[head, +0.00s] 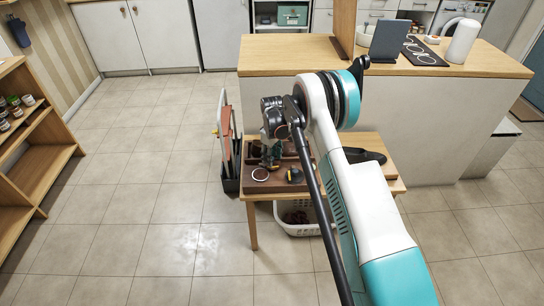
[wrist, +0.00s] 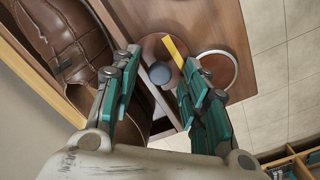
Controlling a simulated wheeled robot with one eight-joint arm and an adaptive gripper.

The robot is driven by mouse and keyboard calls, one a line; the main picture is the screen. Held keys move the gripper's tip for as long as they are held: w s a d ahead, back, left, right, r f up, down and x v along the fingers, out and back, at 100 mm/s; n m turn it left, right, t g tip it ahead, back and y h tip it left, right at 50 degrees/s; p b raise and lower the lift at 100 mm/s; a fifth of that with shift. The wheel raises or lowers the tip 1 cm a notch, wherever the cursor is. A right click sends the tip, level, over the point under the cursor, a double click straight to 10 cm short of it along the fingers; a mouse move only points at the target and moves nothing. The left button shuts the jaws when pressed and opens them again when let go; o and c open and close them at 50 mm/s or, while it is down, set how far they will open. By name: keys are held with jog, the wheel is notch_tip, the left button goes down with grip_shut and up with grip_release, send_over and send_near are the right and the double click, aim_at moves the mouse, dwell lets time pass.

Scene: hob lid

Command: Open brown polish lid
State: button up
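In the wrist view a round brown disc (wrist: 153,43), which looks like the brown polish lid, lies in a wooden tray (wrist: 210,22). A small blue-grey round piece (wrist: 160,73) and a yellow strip (wrist: 174,50) show at it. My gripper (wrist: 160,66) has its two green-padded fingers apart, one on each side of the blue-grey piece, with gaps showing. In the head view my gripper (head: 270,163) points down over the tray on the small wooden table (head: 380,143); it partly hides what is under it.
A white-rimmed round tin (wrist: 218,70) sits right of the fingers; it also shows in the head view (head: 260,174), near a dark round item (head: 294,175). A brown shoe (wrist: 72,45) lies left. A white basket (head: 298,230) stands beneath the table. A counter (head: 450,70) stands behind.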

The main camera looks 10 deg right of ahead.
jog(key=shift+r, duration=0.1)
notch_tip(320, 180, up, 12)
dwell(0.5)
jog(key=s+d+r+m+t, duration=0.1)
jog(key=s+r+m+t, duration=0.1)
jog(key=s+r, duration=0.9)
jog(key=s+r+m+t, duration=0.2)
jog(key=s+r, duration=0.6)
jog(key=r, duration=0.6)
jog(key=s+d+m+t, duration=0.1)
jog(key=s+m+t, duration=0.2)
jog(key=s, duration=2.1)
jog(key=shift+s+f+m, duration=0.15)
jog(key=shift+f+m, duration=0.15)
jog(key=shift+m, duration=0.1)
